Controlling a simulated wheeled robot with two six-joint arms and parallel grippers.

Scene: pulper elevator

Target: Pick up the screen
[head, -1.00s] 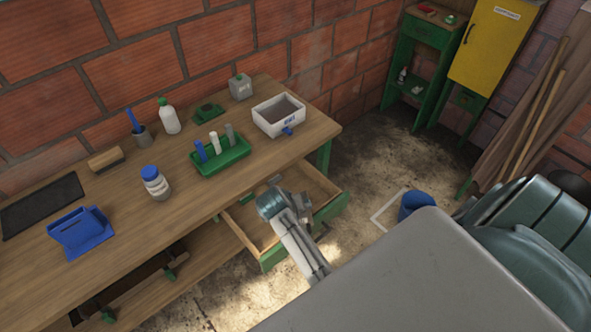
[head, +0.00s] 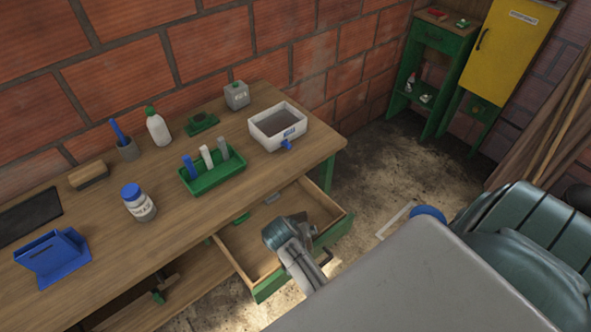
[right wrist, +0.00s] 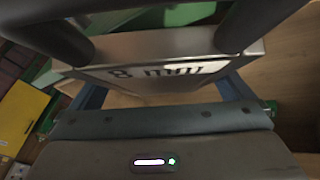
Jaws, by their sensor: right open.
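A grey metal plate marked "8 mm" (right wrist: 160,70), which looks like the screen, fills the upper middle of the right wrist view. My right gripper (right wrist: 153,32) is open, with its dark fingers spread towards both sides of the plate. I cannot tell whether they touch it. In the head view, my right wrist (head: 287,240) is over the open drawer (head: 250,270) and hides the fingertips and part of the drawer floor. A small grey piece (head: 272,198) and a green piece (head: 240,218) lie in the drawer. My left gripper is not in view.
The drawer's walls surround the space under my right arm. On the wooden bench (head: 180,235) stand a white tray (head: 266,140), a green rack (head: 213,178), bottles and a blue holder (head: 52,256). A yellow cabinet (head: 500,50) is at the back right.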

